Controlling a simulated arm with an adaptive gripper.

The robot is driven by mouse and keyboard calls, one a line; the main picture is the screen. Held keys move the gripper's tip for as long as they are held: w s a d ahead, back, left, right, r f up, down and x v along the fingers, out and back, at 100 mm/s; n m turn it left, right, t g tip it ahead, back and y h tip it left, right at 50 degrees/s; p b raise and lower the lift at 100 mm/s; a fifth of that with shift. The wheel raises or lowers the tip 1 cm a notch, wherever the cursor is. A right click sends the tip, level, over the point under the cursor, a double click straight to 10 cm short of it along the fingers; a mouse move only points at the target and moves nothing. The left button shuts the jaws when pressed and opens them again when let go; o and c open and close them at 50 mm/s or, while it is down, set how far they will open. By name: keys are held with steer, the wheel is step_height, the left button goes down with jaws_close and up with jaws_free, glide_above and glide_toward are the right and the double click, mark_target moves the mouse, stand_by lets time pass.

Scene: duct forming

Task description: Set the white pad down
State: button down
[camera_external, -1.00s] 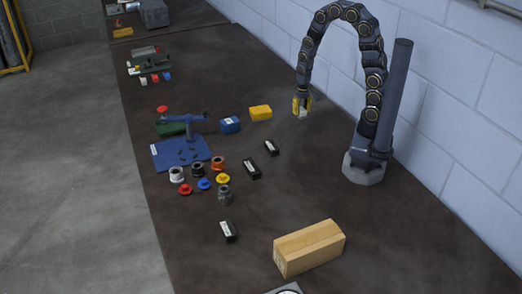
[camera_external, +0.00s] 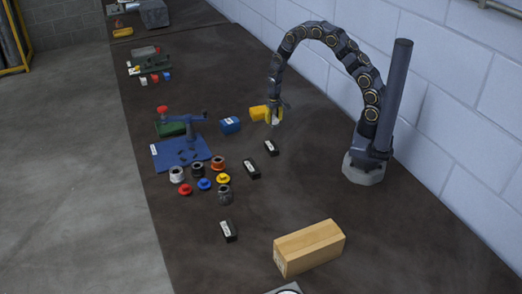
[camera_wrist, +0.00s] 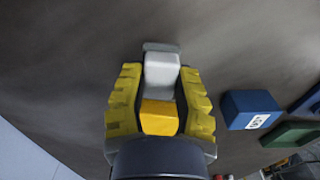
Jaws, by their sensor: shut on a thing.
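The white pad (camera_wrist: 161,72) is a pale block between the two yellow fingers of my gripper (camera_external: 274,116); in the wrist view my gripper (camera_wrist: 160,95) is shut on it. In the external view the white pad (camera_external: 275,122) shows small at the fingertips. A yellow box (camera_external: 258,113) stands just behind and left of the gripper there, partly covered by it. In the wrist view a yellow surface (camera_wrist: 158,117), likely this box, shows between the fingers. I cannot tell the pad's height above the table.
A blue box (camera_external: 230,125) stands left of the yellow box. A blue mat with a tool (camera_external: 168,160), spools, and several black boxes (camera_external: 271,148) lie to the left and front. A cardboard box (camera_external: 309,247) sits at the front. The table right of my gripper is clear.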

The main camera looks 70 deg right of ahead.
mark_target(272, 131)
steer(key=shift+w+d+f, duration=0.1)
steer(key=shift+w+f, duration=0.2)
steer(key=shift+f, duration=1.55)
steer(key=shift+f, duration=0.1)
steer(key=c, duration=0.9)
jaws_free()
steer(key=shift+o, duration=0.2)
